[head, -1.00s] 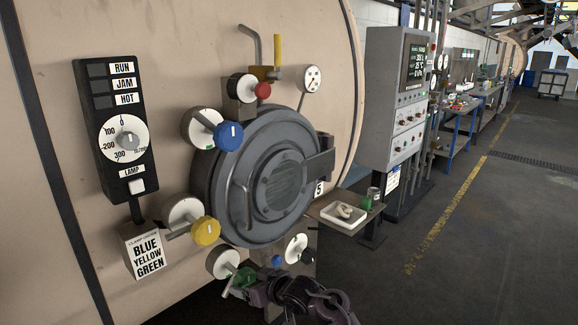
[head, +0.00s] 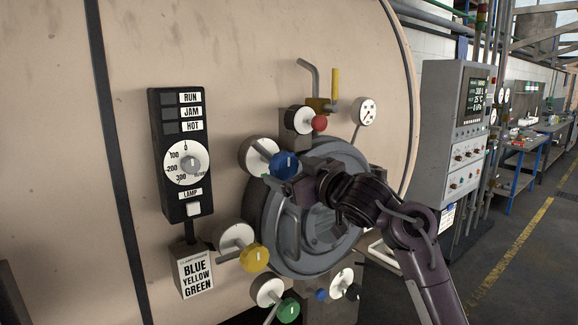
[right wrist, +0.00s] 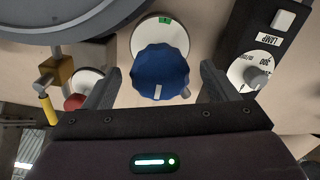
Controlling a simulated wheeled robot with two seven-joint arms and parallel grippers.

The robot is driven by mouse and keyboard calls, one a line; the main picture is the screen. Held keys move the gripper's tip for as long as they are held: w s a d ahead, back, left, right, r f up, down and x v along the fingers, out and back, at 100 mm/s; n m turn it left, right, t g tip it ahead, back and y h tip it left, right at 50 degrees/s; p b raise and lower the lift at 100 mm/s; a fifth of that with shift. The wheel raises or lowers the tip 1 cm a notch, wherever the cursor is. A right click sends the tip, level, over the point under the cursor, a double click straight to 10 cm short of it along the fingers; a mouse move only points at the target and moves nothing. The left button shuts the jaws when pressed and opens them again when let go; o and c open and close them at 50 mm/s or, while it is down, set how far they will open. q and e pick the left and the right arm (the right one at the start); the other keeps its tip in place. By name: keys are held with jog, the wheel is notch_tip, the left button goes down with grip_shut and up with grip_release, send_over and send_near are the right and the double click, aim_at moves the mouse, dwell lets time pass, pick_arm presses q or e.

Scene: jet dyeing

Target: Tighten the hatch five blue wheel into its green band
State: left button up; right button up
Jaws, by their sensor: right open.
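The blue wheel (head: 285,165) stands out from a white dial (head: 258,155) at the upper left of the grey round hatch (head: 345,155). In the right wrist view the blue wheel (right wrist: 160,72) has a white pointer mark, and a small green band (right wrist: 165,20) shows on the dial behind it. My right gripper (right wrist: 160,80) is open, with one finger on each side of the wheel and gaps showing. In the head view my right arm covers part of the hatch and its number. My left gripper is out of view.
A yellow wheel (head: 254,257) and a green wheel (head: 288,310) sit lower on the hatch rim, a red knob (head: 319,123) above. A black gauge panel (head: 182,210) and a BLUE YELLOW GREEN sign (head: 195,272) are at left. A control cabinet (head: 455,140) stands at right.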

jog(key=shift+w+a, duration=0.4)
jog(key=shift+w, duration=0.2)
jog(key=c, duration=1)
